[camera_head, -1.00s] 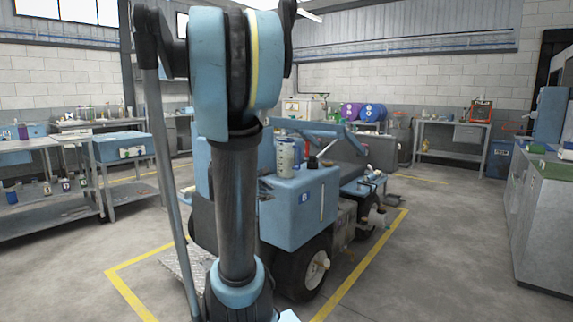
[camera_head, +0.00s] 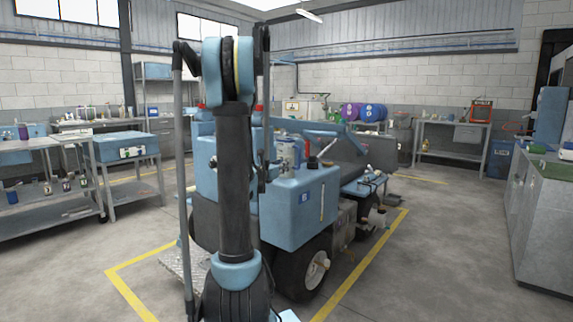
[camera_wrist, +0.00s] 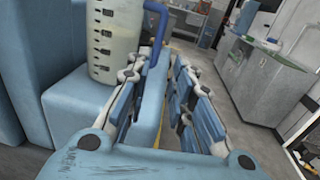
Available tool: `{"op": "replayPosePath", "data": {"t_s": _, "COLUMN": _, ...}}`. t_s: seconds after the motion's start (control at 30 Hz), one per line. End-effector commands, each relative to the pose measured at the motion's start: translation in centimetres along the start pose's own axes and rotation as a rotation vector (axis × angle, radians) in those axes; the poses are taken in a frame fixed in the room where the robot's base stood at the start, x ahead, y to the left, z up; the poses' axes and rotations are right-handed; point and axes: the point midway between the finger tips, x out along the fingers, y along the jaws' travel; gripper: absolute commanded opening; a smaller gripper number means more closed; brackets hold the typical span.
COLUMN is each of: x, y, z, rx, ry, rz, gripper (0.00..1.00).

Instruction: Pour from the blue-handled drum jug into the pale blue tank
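The drum jug (camera_head: 289,152) stands upright on top of the pale blue tank (camera_head: 300,210), partly hidden by my arm in the head view. In the wrist view, its pale, translucent body (camera_wrist: 112,45) with dark level marks is at upper left. Its blue handle (camera_wrist: 158,22) rises right of the body. My gripper (camera_wrist: 166,62) is open, its fingers pointing at the handle, which shows between and just beyond the fingertips. I cannot tell whether they touch. A dark filler neck (camera_head: 312,163) sits on the tank right of the jug.
The tank is part of a wheeled cart with a large tyre (camera_head: 303,268), inside yellow floor lines. A shelf bench (camera_head: 125,148) stands at left, and a grey cabinet (camera_head: 535,225) at right. The floor between cart and cabinet is clear.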

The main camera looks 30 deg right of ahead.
Motion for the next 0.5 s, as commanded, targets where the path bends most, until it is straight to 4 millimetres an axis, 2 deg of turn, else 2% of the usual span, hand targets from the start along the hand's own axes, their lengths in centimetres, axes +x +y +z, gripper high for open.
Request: {"op": "replayPosePath", "data": {"t_s": 0.5, "x": 9.0, "y": 0.0, "z": 0.0, "rx": 0.004, "ry": 0.001, "rz": -0.002, "gripper": 0.21}}
